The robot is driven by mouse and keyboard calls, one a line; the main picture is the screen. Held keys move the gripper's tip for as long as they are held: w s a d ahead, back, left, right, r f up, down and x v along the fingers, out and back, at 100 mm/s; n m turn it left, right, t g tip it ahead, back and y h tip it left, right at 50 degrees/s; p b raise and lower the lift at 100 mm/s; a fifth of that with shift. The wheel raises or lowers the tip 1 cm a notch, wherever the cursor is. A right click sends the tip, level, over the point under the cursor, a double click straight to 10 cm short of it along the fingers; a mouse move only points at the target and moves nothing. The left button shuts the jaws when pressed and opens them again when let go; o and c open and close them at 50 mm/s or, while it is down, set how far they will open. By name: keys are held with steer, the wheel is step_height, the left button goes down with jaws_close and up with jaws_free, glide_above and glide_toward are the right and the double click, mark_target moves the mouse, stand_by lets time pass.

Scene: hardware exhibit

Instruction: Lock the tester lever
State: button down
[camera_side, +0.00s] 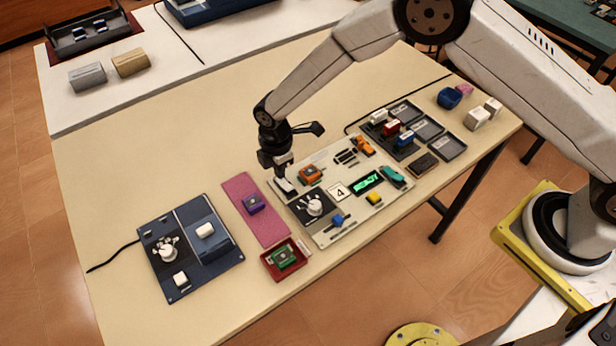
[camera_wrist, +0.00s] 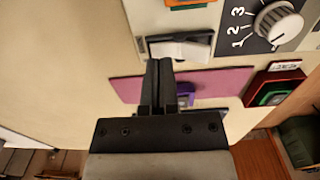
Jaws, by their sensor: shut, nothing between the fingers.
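The tester is a light panel (camera_side: 325,232) with a lit green display (camera_side: 367,182) that seems to read READY. At its left edge is a white handle on a black base, apparently the lever (camera_side: 288,187). The wrist view shows this lever (camera_wrist: 180,48) lying crosswise just beyond my fingertips. My gripper (camera_side: 281,176) points down at the lever, its fingers shut and empty. The closed fingers (camera_wrist: 160,62) are at the lever's near edge in the wrist view; I cannot tell whether they touch it. The fingers hide part of the black base.
A white dial (camera_side: 315,204) and an orange socket (camera_side: 311,174) stand close by on the panel. A pink mat (camera_side: 262,222) with a purple block (camera_side: 253,203), a red tray (camera_side: 271,262) and a dark blue unit (camera_side: 180,282) lie nearby. Bare table lies behind my gripper.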

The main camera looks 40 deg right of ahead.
steer(key=shift+r, duration=3.15)
steer(key=s+d+r+m+t, duration=0.1)
steer(key=s+d+r+m, duration=0.35)
steer(key=d, duration=0.25)
steer(key=s+d+r+m, duration=0.3)
steer(key=d+r+m, duration=0.15)
steer(key=d, duration=0.25)
steer(key=s+d+r+m+t, duration=0.1)
steer(key=s+d+r+m, duration=0.1)
steer(key=s+d+m, duration=0.6)
steer(key=s+m, duration=0.1)
steer(key=s, duration=0.2)
steer(key=shift+s+d+t, duration=0.15)
steer(key=shift+d+t, duration=0.1)
steer(key=shift+t, duration=0.05)
